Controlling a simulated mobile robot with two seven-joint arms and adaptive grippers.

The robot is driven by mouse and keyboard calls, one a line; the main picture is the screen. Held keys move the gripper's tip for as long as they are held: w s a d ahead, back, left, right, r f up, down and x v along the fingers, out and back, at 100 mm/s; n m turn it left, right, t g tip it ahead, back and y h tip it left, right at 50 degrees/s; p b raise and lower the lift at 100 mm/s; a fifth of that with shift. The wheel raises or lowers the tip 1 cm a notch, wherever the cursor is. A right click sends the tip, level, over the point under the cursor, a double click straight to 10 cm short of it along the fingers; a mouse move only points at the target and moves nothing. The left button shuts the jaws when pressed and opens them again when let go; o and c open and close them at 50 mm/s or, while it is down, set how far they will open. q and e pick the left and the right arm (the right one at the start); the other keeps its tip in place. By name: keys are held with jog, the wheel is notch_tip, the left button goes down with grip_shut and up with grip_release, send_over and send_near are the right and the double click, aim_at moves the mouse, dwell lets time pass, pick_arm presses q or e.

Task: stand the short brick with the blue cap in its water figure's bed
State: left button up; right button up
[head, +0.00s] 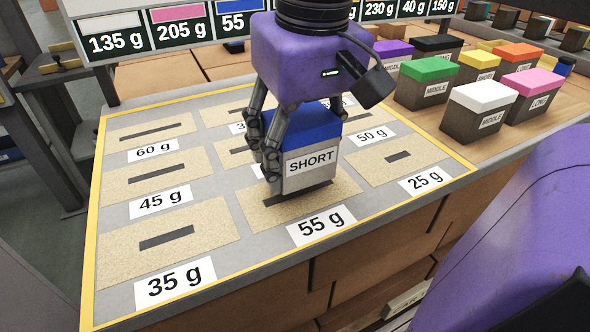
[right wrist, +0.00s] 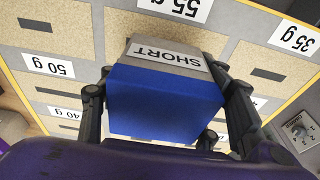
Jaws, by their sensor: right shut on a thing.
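The short brick (head: 311,168) has a blue cap, a grey body and a white SHORT label. My right gripper (head: 306,140) is shut on it from above, with fingers on both sides. It holds the brick upright over the 55 g bed (head: 262,215), whose dark slot shows at the brick's foot. I cannot tell whether the brick touches the bed. The right wrist view shows the blue cap (right wrist: 165,103) between the fingers. The sign board (head: 236,24) pairs a blue patch with 55. My left gripper is not in view.
Beds marked 35 g (head: 190,245), 45 g (head: 200,170), 60 g (head: 118,133) and 25 g (head: 430,165) are empty. Several capped bricks stand to the right, including green (head: 428,70) and white (head: 481,95) ones. A yellow line edges the board.

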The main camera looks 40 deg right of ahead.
aim_at(298, 168)
notch_tip(298, 168, down, 3)
jog(key=shift+a+r, duration=0.1)
jog(key=shift+r, duration=0.05)
jog(key=shift+f, duration=0.3)
jog(key=o, duration=1.6)
jog(key=shift+f, duration=0.1)
jog(key=shift+o, duration=0.2)
